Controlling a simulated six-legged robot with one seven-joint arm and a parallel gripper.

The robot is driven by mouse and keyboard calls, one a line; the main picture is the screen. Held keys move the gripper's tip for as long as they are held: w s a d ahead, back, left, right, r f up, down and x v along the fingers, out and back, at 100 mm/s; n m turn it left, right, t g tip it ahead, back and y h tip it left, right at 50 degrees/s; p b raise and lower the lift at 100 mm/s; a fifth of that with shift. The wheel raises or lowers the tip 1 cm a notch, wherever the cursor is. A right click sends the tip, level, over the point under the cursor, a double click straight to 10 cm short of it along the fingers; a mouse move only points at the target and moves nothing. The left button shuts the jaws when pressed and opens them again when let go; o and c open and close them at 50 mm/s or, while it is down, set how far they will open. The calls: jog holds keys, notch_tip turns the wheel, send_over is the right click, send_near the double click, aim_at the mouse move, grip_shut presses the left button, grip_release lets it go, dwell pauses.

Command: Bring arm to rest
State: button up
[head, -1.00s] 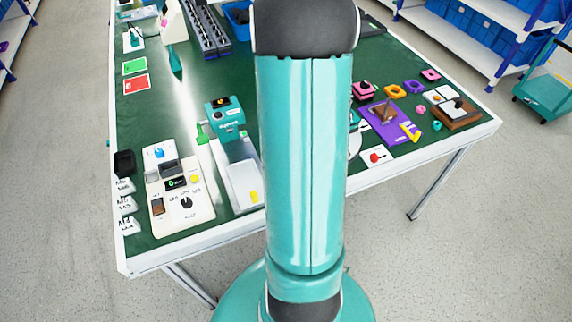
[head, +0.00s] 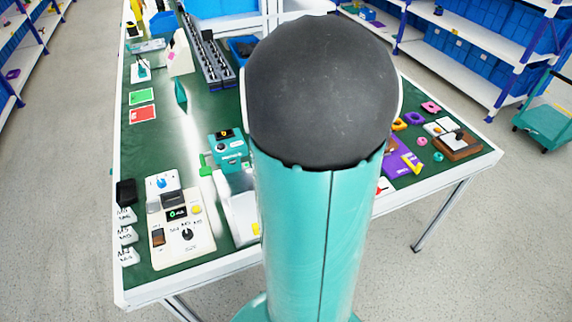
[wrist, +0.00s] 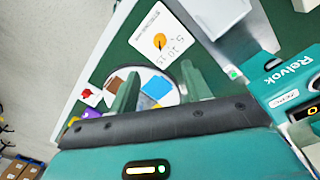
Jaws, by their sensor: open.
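My gripper (wrist: 160,88) shows in the wrist view with its two teal fingers apart and nothing between them. It points toward the green table from above. Beyond the fingers are a white dial card (wrist: 153,30) with an orange knob and a round plate (wrist: 172,100) bearing a blue and a brown piece. In the head view, my own arm fills the middle and hides my gripper and the table centre. A white switch panel (head: 190,246) with a black rotary knob (head: 187,235) lies at the table's front left.
The green table (head: 165,135) holds a teal device (head: 228,146), red and green cards, and a black rail rack (head: 208,55) at the back. A purple tray (head: 398,165) and a brown box (head: 457,146) are at right.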

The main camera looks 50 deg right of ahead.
jog(key=shift+r, duration=0.1)
dwell(0.5)
jog(key=w+a+r+n+t, duration=0.1)
jog(key=a+r+n, duration=0.25)
jog(key=a, duration=0.35)
jog(key=w+a+r+n+t+h, duration=0.1)
jog(key=w+a+r+n+t, duration=0.1)
jog(key=a+r, duration=0.35)
jog(key=w+a+r+n+t, duration=0.1)
jog(key=a+r+n, duration=0.15)
jog(key=a, duration=0.55)
jog(key=s+a+r+n+t, duration=0.1)
jog(key=a+n, duration=0.1)
jog(key=a, duration=0.3)
jog(key=s+a+r+n+t+y, duration=0.1)
jog(key=s+a+r+n, duration=0.1)
jog(key=a+n, duration=0.1)
jog(key=shift+s+a, duration=0.2)
jog(key=shift+a, duration=0.65)
